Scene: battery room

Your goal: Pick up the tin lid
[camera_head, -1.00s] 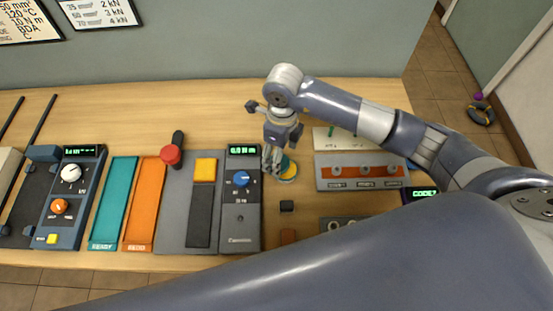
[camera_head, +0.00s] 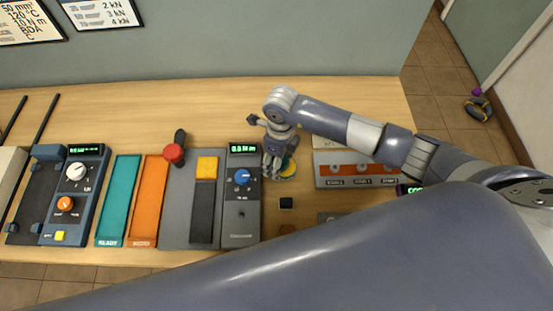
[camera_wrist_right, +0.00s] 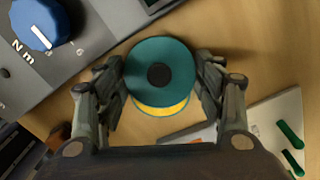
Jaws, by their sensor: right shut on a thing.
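The tin lid (camera_wrist_right: 159,72) is a round teal disc with a dark knob in its middle, seen from above in the right wrist view. My right gripper (camera_wrist_right: 160,80) is shut on it, with one finger at each side of its rim. A yellow disc with a blue edge (camera_wrist_right: 161,106) shows below the lid; how far apart they are I cannot tell. In the head view my right gripper (camera_head: 272,166) is beside the yellow disc (camera_head: 288,170), and the arm hides most of the lid. My left gripper is not in view.
A grey torque unit with a blue knob (camera_head: 242,178) stands just left of the gripper. A panel with a red-orange strip (camera_head: 356,169) is to the right. A small black block (camera_head: 286,203) lies in front. The wooden bench (camera_head: 200,105) is clear at the back.

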